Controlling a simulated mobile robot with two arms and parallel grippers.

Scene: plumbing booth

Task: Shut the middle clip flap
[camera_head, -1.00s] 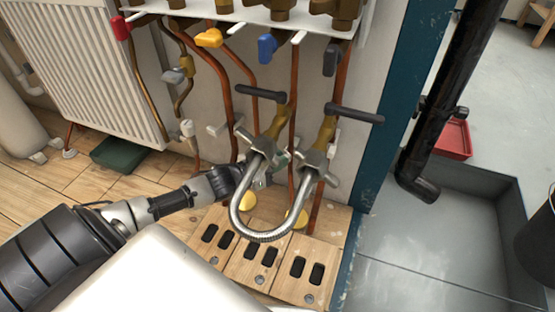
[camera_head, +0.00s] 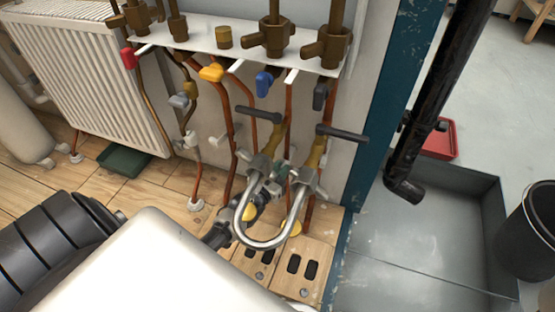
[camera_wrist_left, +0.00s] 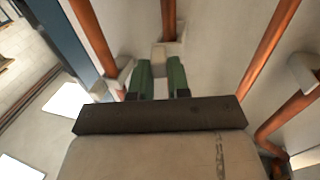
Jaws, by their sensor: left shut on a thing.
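The middle clip (camera_wrist_left: 166,52) is a pale block on the wall around a copper pipe, ahead of my left gripper (camera_wrist_left: 161,72) in the left wrist view. The two green fingers are close together and shut on the clip's flap, a small pale part between their tips; its exact angle is hard to see. In the head view my left gripper (camera_head: 272,188) is behind the metal hose (camera_head: 262,242), which hides the middle clip. Another clip (camera_wrist_left: 121,76) is left of the fingers and one more (camera_wrist_left: 303,72) is at the right edge. My right gripper is not in view.
Valves with dark lever handles (camera_head: 258,115) sit above the hose, close to my left gripper. Copper pipes (camera_head: 231,165) run down the wall. A radiator (camera_head: 85,75) is at left, a blue post (camera_head: 385,110) at right. Slotted wooden floor blocks (camera_head: 303,268) lie below.

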